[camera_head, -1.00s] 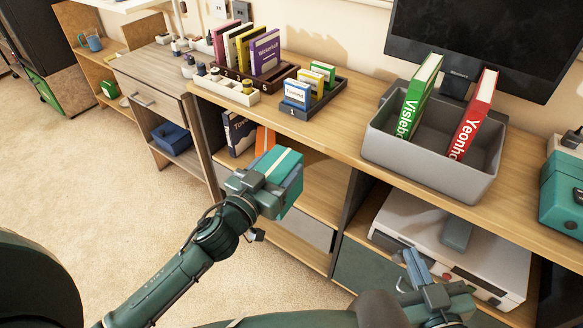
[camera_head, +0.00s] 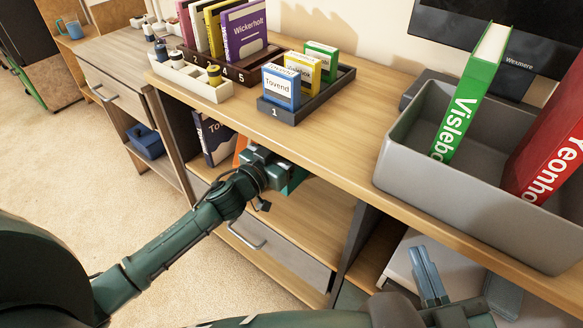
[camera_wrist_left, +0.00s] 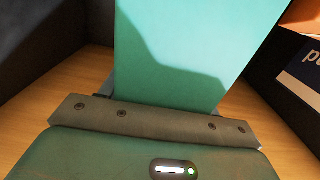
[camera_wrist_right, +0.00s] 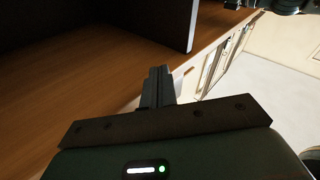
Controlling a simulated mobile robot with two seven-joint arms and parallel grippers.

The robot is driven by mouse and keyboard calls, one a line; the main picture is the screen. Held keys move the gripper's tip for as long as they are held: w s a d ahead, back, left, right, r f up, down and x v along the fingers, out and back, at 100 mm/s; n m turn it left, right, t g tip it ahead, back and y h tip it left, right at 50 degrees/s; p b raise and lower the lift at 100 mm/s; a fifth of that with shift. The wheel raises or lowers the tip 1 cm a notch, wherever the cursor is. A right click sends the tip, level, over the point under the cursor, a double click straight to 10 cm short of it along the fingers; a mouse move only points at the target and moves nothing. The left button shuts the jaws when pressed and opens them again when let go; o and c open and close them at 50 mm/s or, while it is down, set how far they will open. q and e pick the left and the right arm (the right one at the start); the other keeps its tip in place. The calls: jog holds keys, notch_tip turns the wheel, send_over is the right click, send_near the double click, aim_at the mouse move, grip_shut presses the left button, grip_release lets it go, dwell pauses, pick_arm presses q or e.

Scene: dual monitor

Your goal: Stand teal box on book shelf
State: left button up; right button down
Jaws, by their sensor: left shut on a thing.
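My left gripper (camera_head: 280,168) is shut on the teal box (camera_head: 298,180) inside the open shelf compartment, just under the desk top. In the head view the gripper and desk edge hide most of the box. In the left wrist view the teal box (camera_wrist_left: 195,50) extends away from the jaws, above the wooden shelf board (camera_wrist_left: 268,125). I cannot tell whether it touches the board. A dark blue book (camera_head: 217,138) and an orange book (camera_head: 240,150) stand at the left of the book shelf (camera_head: 310,222). My right gripper (camera_head: 427,275) is shut and empty, in front of the right-hand shelf.
The desk top (camera_head: 345,150) overhangs the compartment. On it are a dark tray (camera_head: 345,85) with small boxes, a book rack (camera_head: 262,60) and a grey bin (camera_head: 400,165) with a green book (camera_head: 470,95) and a red book (camera_head: 555,130). A dark divider (camera_head: 357,245) bounds the compartment on the right.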

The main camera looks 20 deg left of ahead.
pick_arm(q)
notch_tip(320, 180, down, 5)
jog(key=b, duration=0.2)
jog(key=shift+s+f+b, duration=0.1)
jog(key=shift+f+b, duration=0.1)
jog(key=shift+b, duration=0.1)
notch_tip(320, 180, down, 3)
jog(key=shift+f+b, duration=0.15)
jog(key=shift+b, duration=0.95)
jog(key=shift+f, duration=0.25)
jog(key=shift+r, duration=0.15)
jog(key=shift+f, duration=0.2)
jog(key=o, duration=1.2)
pick_arm(e)
jog(key=shift+w+a+m+t+y, duration=0.1)
jog(key=shift+a+m+t+y, duration=0.2)
jog(key=shift+a+m+y, duration=0.25)
jog(key=shift+d, duration=0.1)
